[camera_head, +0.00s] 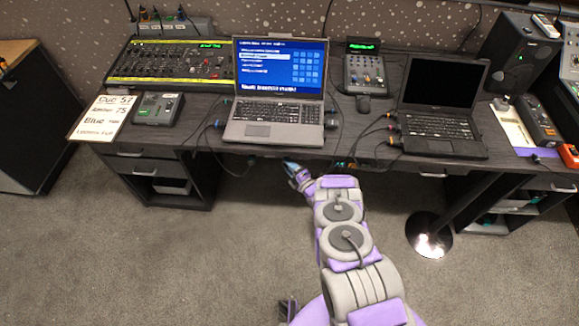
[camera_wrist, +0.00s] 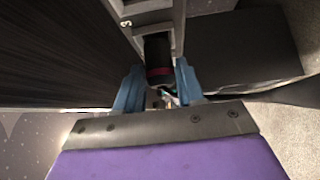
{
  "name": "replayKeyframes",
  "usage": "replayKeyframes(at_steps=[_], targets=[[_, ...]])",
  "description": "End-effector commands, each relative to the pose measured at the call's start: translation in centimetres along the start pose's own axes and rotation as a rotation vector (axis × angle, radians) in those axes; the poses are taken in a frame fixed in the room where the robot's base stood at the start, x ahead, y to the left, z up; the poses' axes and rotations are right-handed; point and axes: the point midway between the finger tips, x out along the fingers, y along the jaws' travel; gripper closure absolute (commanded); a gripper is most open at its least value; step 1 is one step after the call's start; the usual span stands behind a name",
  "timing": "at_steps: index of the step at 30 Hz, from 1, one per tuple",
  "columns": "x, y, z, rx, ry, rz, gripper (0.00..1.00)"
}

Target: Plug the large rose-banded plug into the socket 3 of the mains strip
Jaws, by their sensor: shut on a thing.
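In the wrist view, my gripper (camera_wrist: 159,84) has its blue fingers closed around a thick black plug with a rose band (camera_wrist: 158,52). The plug points away from my palm. Its far end meets the grey mains strip (camera_wrist: 146,7), beside a "3" mark. I cannot tell how deep the plug sits, since its own body hides the contact and the socket opening. In the head view, my gripper (camera_head: 292,170) is just below the desk's front edge, under the silver laptop. The plug and the strip cannot be made out there.
The dark desk (camera_head: 215,160) carries a silver laptop (camera_head: 275,128), a black laptop (camera_head: 440,125) and a lighting console (camera_head: 180,65). Several cables hang at the desk's front edge near my gripper. A round metal stand base (camera_head: 428,243) stands on the right. The carpet in front is clear.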

Motion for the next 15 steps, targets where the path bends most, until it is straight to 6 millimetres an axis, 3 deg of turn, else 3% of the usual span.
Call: replayKeyframes(at_steps=[7, 8, 15], targets=[[0.14, 0.33, 0.38, -0.004, -0.007, 0.006, 0.94], [0.13, 0.33, 0.38, -0.004, -0.007, 0.006, 0.60], [0.07, 0.29, 0.26, -0.003, -0.005, 0.005, 0.37]])
